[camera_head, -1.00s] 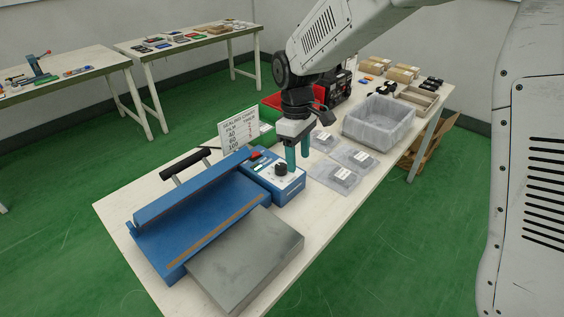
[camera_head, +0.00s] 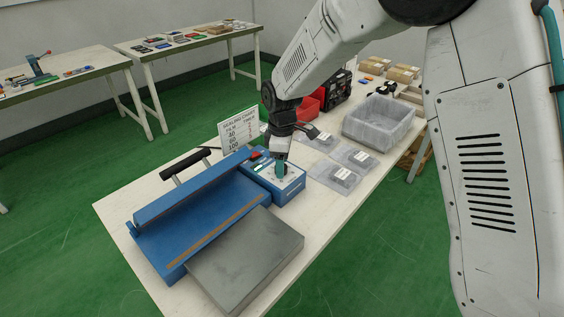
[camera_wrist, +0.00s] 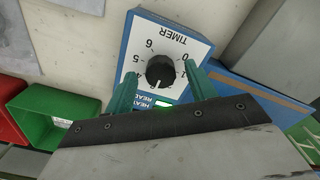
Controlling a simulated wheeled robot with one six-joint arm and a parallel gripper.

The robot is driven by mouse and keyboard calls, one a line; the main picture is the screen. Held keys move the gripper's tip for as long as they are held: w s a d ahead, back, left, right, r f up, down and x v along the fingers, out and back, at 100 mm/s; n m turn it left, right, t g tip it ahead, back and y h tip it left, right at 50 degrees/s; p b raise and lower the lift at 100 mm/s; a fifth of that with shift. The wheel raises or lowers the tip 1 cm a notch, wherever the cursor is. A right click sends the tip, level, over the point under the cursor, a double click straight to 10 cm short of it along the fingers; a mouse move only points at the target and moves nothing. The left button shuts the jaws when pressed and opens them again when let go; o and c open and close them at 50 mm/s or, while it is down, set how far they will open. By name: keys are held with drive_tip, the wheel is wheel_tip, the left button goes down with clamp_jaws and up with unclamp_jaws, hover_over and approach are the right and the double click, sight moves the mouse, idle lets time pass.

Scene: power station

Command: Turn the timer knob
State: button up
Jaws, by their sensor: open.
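The timer knob (camera_wrist: 160,72) is a black round knob on a white dial face, labelled TIMER with numbers around it, in the wrist view. It sits on the blue control box (camera_head: 290,187) of the blue sealer (camera_head: 190,222). My gripper (camera_wrist: 162,84) is open, with one green finger on either side of the knob. I cannot tell whether the fingers touch it. In the head view my gripper (camera_head: 281,171) points down over the control box and hides the knob. A green lit "HEAT READY" window (camera_wrist: 163,103) shows beside the dial.
A sealing chart sign (camera_head: 238,132) stands behind the sealer. A grey plate (camera_head: 245,260) lies in front. Packed bags (camera_head: 337,177) and a grey bin (camera_head: 378,122) stand to the right. Red and green bins (camera_wrist: 50,115) are close to my gripper.

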drive_tip(key=shift+f, duration=0.1)
drive_tip(key=c, duration=1)
drive_tip(key=shift+m, duration=0.3)
drive_tip(key=m, duration=0.3)
drive_tip(key=shift+m, duration=0.4)
drive_tip(key=m, duration=0.4)
drive_tip(key=shift+s, duration=0.1)
drive_tip(key=m, duration=0.5)
drive_tip(key=shift+a, duration=0.1)
drive_tip(key=m, duration=0.4)
drive_tip(key=shift+m, duration=0.3)
